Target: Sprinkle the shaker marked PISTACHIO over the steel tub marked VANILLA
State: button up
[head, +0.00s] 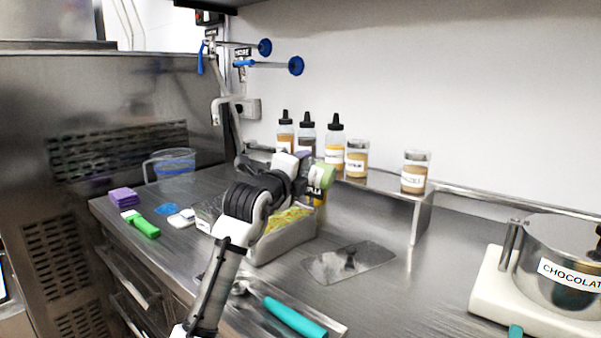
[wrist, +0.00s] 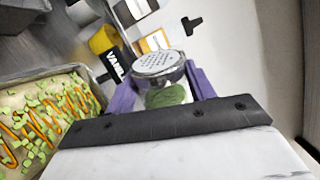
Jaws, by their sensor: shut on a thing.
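My gripper (head: 312,170) is raised near the back end of a steel tub (head: 286,247). In the wrist view its purple fingers (wrist: 162,88) are shut on a clear shaker (wrist: 160,66) with a perforated metal lid and green contents. The shaker's green part (head: 329,176) shows in the head view; its marking is not readable. In the wrist view the tub (wrist: 50,73) holds a pale filling with green bits and orange drizzle, left of the shaker. A black label (wrist: 114,66) beginning "VANI" shows beside a yellow thing (wrist: 103,40); the label's end is hidden.
Several bottles and shakers stand on the back shelf, including a shaker (head: 357,160) and another (head: 415,173). A pot marked CHOCOLATE (head: 545,250) sits at right. A teal-handled tool (head: 295,318) lies in front. A blue-rimmed jug (head: 173,163) and purple block (head: 123,197) are at left.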

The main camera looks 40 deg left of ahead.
notch_tip(320, 180, up, 3)
jog(key=m, duration=0.3)
jog(key=shift+f+m, duration=0.15)
jog(key=shift+m, duration=0.65)
jog(key=shift+r, duration=0.25)
notch_tip(320, 180, up, 2)
jog(key=m+p, duration=0.1)
jog(key=m, duration=0.2)
jog(key=shift+m, duration=0.3)
jog(key=shift+r+m+p, duration=0.15)
jog(key=shift+m+p, duration=0.15)
jog(key=shift+m, duration=0.2)
jog(key=shift+r, duration=0.1)
jog(key=m, duration=0.1)
jog(key=r+m+p, duration=0.1)
jog(key=m, duration=0.1)
jog(key=shift+r+m, duration=0.15)
jog(key=shift+m, duration=0.15)
jog(key=m, duration=0.2)
jog(key=shift+r+m, duration=0.25)
jog(key=shift+m, duration=0.05)
